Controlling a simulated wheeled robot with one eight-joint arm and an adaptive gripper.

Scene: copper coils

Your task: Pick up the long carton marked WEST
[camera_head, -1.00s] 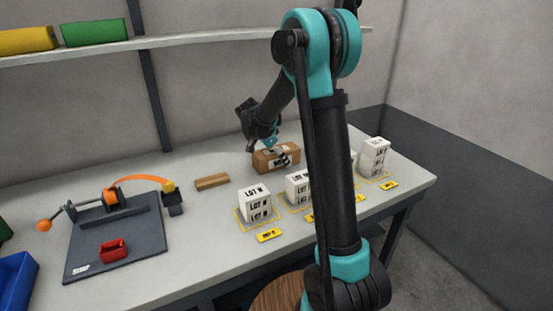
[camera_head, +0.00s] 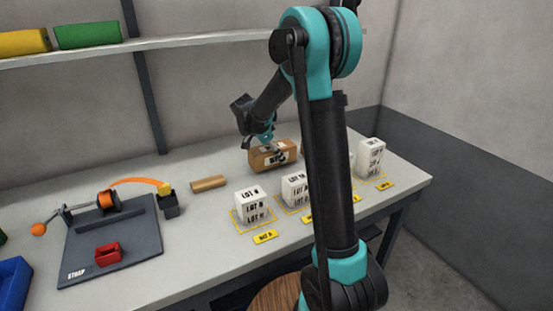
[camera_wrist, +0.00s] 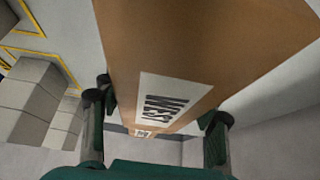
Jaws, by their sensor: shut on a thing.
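The long brown carton (camera_head: 259,159) is at the back middle of the table in the head view, behind the white lot boxes. In the wrist view the carton (camera_wrist: 200,40) fills the middle, with a white label reading WEST (camera_wrist: 168,105). My gripper (camera_head: 265,139) comes down on it from above. In the wrist view the dark fingers of my gripper (camera_wrist: 158,105) lie on both sides of the carton, shut on it. Whether its underside clears the table is hard to tell. My arm hides part of the table to its right.
White lot boxes (camera_head: 252,206) stand in yellow outlines with yellow tags along the front. A small brown block (camera_head: 208,183) lies left of the carton. A strap station (camera_head: 115,240) with a red piece (camera_head: 108,254) is at the left. A shelf (camera_head: 190,38) hangs above.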

